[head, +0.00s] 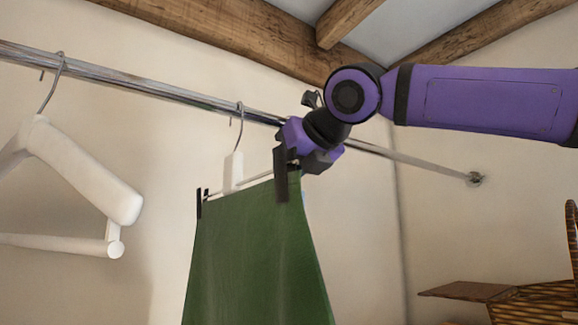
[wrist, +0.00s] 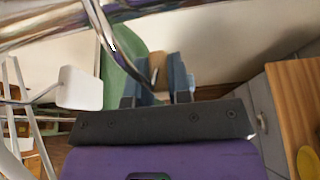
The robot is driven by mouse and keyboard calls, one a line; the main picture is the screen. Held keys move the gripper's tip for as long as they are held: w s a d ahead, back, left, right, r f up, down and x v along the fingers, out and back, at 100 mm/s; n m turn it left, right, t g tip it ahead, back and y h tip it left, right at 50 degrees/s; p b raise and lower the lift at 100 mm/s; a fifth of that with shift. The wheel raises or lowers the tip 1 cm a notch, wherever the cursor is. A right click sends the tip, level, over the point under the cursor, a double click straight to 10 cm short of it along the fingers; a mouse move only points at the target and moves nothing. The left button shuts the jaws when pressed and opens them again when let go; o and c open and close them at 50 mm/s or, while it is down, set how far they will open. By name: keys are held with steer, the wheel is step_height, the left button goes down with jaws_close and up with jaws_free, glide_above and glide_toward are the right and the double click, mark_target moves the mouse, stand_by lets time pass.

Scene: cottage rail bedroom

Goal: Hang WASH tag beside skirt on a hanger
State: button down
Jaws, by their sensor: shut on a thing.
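The green skirt (head: 250,250) hangs from a clip hanger with a white centre block (head: 233,171), hooked on the rail. My gripper (head: 284,185) is at the skirt's upper right corner, just under the rail, and hides that end of the hanger. In the wrist view, my gripper (wrist: 157,92) has a small tan and blue piece between its fingers, which I take to be the WASH tag (wrist: 158,66); no lettering is readable. In the head view the tag is mostly hidden. The skirt (wrist: 120,75) and the white block (wrist: 80,88) are left of the fingers.
The metal rail (head: 140,87) runs across to a wall mount at right. An empty white hanger (head: 85,170) hangs at left. A wicker basket (head: 545,303) stands at lower right. The rail right of my gripper is clear. A wooden top (wrist: 295,100) shows in the wrist view.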

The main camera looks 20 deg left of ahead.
steer(key=shift+f, duration=0.2)
steer(key=c, duration=1)
jaws_free()
steer(key=shift+o, duration=0.2)
steer(key=v, duration=1)
steer(key=shift+s+d+r, duration=0.2)
steer(key=shift+s+d, duration=0.05)
steer(key=shift+d, duration=0.05)
